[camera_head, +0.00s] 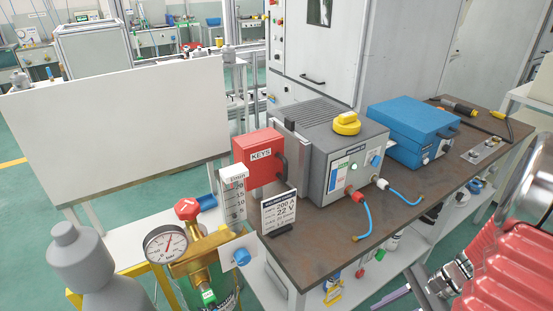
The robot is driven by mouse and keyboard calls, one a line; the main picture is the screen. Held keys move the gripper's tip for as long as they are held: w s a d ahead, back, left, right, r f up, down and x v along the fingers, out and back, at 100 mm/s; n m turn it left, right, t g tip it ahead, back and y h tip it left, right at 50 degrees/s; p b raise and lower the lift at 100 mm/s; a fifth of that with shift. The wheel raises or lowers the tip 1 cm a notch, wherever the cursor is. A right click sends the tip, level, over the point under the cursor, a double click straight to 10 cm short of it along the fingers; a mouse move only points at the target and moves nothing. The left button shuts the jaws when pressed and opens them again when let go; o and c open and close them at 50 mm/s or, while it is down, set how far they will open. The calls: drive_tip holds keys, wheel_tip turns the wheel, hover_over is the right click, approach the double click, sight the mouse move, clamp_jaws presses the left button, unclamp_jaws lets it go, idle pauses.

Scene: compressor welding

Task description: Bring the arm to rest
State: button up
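My gripper does not show in this view, and I cannot see the arm for certain. The dark-topped workbench (318,250) runs from the lower middle to the right. On it stands a grey welding unit (325,140) with a yellow knob on top and blue cables at its front. A red box marked KEYS (258,158) stands at its left.
A pressure gauge (166,244) with a red-handled valve (187,208) is in front of the bench. A grey rounded body (80,255) is at lower left. A red ribbed part (510,270) fills the lower right. A blue box (412,132) sits farther back. A white panel (125,125) stands left.

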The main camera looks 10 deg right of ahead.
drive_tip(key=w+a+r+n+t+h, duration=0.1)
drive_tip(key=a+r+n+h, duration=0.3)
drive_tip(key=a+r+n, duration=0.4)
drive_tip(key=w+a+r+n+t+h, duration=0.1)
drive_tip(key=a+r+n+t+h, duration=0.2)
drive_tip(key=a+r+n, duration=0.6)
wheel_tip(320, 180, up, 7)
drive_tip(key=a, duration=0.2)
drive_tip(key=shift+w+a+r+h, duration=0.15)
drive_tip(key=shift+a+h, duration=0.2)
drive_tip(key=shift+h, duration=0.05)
